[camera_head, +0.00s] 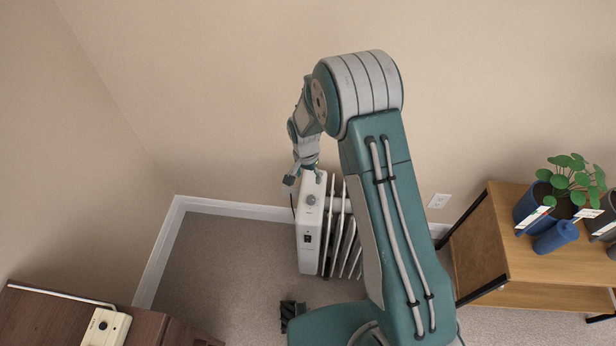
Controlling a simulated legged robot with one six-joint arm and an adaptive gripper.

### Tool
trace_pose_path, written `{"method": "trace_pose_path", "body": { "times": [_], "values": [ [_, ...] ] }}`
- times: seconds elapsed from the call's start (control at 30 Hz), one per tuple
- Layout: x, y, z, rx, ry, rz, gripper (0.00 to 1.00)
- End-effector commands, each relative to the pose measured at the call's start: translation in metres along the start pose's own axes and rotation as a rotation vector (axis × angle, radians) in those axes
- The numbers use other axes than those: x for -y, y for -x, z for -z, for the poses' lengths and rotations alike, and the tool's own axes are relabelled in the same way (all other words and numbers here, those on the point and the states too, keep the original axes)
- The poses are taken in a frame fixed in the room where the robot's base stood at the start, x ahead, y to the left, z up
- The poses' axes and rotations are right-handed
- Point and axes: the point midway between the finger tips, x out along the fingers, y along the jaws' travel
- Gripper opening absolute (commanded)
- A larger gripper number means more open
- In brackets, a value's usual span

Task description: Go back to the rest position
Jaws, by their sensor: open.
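My gripper (304,178) hangs at the end of my raised, bent arm, near the middle of the view. Its fingers are spread and nothing shows between them. It is over or just in front of the top of a white radiator heater (310,232). I cannot tell whether the fingers touch the heater. The heater stands upright on the carpet near the back wall, with a round knob (311,200) and a dark switch on its end panel. My arm hides part of its fins on the right.
A wooden shelf unit (545,262) at right holds a plant in a blue pot (535,207) and a blue cylinder (556,237). A dark wooden cabinet (50,318) with a cream device (106,327) stands at lower left. An outlet (438,201) is on the wall. Carpet (220,265) left of the heater is clear.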

Motion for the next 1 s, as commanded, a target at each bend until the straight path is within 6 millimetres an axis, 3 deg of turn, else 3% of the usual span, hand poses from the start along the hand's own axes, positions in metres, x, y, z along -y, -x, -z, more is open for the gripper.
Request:
{"method": "trace_pose_path", "body": {
  "times": [0.27,0.37,0.47,0.67,1.0],
  "values": [
    [0.0,0.0,0.0,-0.001,0.0,0.001,0.76],
    [-0.002,0.011,0.002,-0.008,0.007,0.008,0.76],
    [-0.009,0.041,0.004,-0.028,0.027,0.028,0.76],
    [-0.036,0.121,0.003,-0.082,0.091,0.074,0.76],
    [-0.096,0.23,-0.026,-0.185,0.205,0.134,0.76]
  ]
}}
